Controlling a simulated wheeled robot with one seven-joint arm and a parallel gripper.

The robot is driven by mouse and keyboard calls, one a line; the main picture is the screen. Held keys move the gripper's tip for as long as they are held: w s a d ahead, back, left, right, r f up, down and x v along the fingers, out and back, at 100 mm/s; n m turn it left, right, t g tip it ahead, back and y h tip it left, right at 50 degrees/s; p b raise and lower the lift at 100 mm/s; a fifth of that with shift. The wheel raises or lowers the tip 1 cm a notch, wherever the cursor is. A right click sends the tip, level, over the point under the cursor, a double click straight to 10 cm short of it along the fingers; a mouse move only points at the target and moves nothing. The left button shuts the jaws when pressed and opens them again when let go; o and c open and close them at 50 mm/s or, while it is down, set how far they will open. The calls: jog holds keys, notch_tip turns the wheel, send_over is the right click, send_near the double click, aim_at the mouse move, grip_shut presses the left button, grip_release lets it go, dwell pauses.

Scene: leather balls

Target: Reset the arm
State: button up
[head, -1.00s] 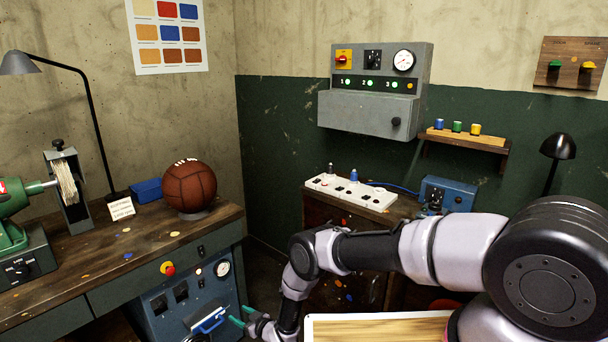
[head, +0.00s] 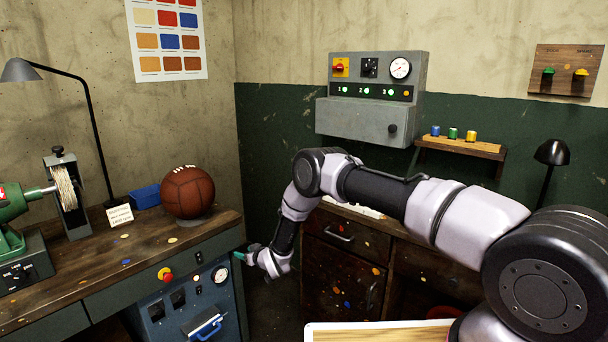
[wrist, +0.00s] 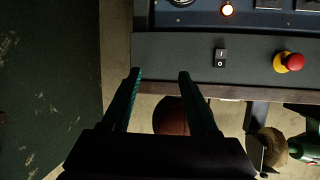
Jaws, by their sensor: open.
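My gripper (head: 246,256) is at the front right corner of the workbench, level with its green front panel. In the wrist view its two teal fingers (wrist: 160,74) are apart, with nothing held between them. My arm is bent, with its elbow raised in front of the back wall. In the wrist view, which looks upside down, the black rocker switch (wrist: 220,57) and the red stop button (wrist: 295,61) are beyond the fingers. A brown leather ball (head: 187,191) rests on the workbench (head: 140,245); part of it shows between the fingers in the wrist view (wrist: 172,116).
A blue cabinet (head: 165,318) with a gauge and a blue handle (head: 207,328) is under the bench. A wooden drawer cabinet (head: 335,258) stands behind my arm. A grey control box (head: 365,121) and a small shelf (head: 460,147) are on the wall.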

jog(key=w+d+r+m+h, duration=0.1)
jog(key=w+d+r, duration=0.25)
jog(key=r, duration=0.55)
jog(key=w+d+r+m+h, duration=0.15)
jog(key=d+r, duration=0.25)
jog(key=r, duration=0.4)
jog(key=w+d+r+h, duration=0.1)
jog(key=w+d+r, duration=0.25)
jog(key=r, duration=0.55)
jog(key=s+d+r+m+h, duration=0.1)
jog(key=s+d+r+m, duration=0.15)
jog(key=d+r, duration=0.65)
jog(key=s+d+r+m+h, duration=0.1)
jog(key=s+d+r, duration=0.2)
jog(key=d+r, duration=0.55)
jog(key=s+d+r+m+g+h, duration=0.1)
jog(key=s+d+r+m, duration=0.1)
jog(key=s+d+r, duration=0.7)
jog(key=s+d+r+m+g, duration=0.1)
jog(key=s+d+r, duration=0.3)
jog(key=s+r, duration=0.55)
jog(key=s+d+f+m, duration=0.1)
jog(key=s+d+f, duration=0.1)
jog(key=s, duration=1)
jog(key=s+d+f+m+g, duration=0.1)
jog(key=s+d+f, duration=0.1)
jog(key=s, duration=1)
jog(key=shift+d+m, duration=0.4)
jog(key=shift+d, duration=0.3)
